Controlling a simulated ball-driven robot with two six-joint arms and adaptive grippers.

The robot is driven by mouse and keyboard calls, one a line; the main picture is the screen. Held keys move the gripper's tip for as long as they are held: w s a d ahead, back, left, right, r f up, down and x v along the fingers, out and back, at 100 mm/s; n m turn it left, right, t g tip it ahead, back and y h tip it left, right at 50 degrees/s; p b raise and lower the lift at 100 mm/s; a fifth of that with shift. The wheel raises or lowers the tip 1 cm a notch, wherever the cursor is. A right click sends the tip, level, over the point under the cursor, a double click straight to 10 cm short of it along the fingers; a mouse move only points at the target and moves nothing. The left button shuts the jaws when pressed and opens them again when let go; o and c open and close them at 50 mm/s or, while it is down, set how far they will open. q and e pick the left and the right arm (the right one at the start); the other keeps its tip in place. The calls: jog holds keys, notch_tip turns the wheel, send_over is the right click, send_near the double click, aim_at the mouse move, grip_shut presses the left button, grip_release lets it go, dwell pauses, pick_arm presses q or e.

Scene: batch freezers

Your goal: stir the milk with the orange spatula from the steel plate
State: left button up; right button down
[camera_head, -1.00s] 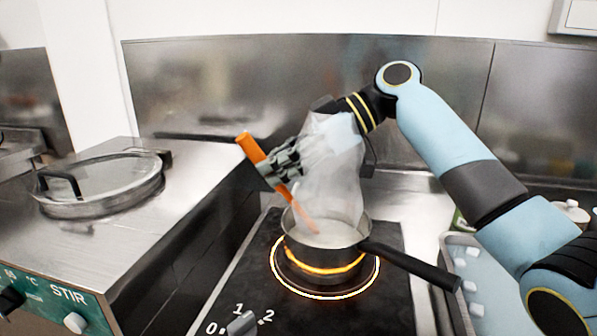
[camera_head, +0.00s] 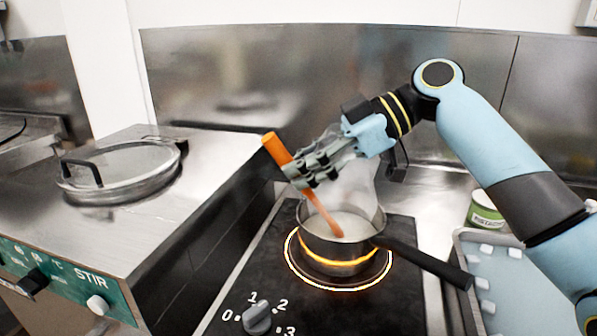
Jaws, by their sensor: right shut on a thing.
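My right gripper (camera_head: 310,172) is shut on the orange spatula (camera_head: 275,148) and holds it at a tilt above the pot. The spatula's handle top sticks out up and left of the fingers, and its lower end reaches down into the steel pot (camera_head: 335,250). White milk (camera_head: 355,225) shows inside the pot, and the spatula's tip is hidden in it. Pale steam rises from the pot behind the fingers. The pot stands on the glowing round hob, its dark handle (camera_head: 425,262) pointing right and toward me. My left gripper is not in view.
A black hob panel (camera_head: 225,310) with a numbered knob (camera_head: 258,318) lies in front. A steel machine with a glass lid (camera_head: 120,172) stands left. At right are a tray with white cubes (camera_head: 485,283) and a green tin (camera_head: 485,212). A steel wall closes the back.

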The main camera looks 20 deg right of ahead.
aim_at(268, 131)
jog(key=shift+a+r+p, duration=0.25)
jog(key=shift+r+p, duration=0.1)
jog(key=shift+r, duration=0.15)
jog(key=shift+a+r+p, duration=0.25)
jog(key=shift+r+p, duration=0.1)
jog(key=shift+r, duration=0.15)
jog(key=shift+w+a+r+p, duration=0.1)
jog(key=shift+a+r+p, duration=0.6)
jog(key=shift+r, duration=0.3)
jog(key=shift+w+a+r+p, duration=0.1)
jog(key=shift+a+r+p, duration=0.6)
jog(key=shift+r, duration=0.3)
jog(key=shift+w+a+r+p, duration=0.1)
jog(key=shift+a+r+p, duration=0.5)
jog(key=shift+r+p, duration=0.3)
jog(key=shift+r, duration=0.15)
notch_tip(268, 131, up, 5)
jog(key=p, duration=0.3)
jog(key=shift+p, duration=0.4)
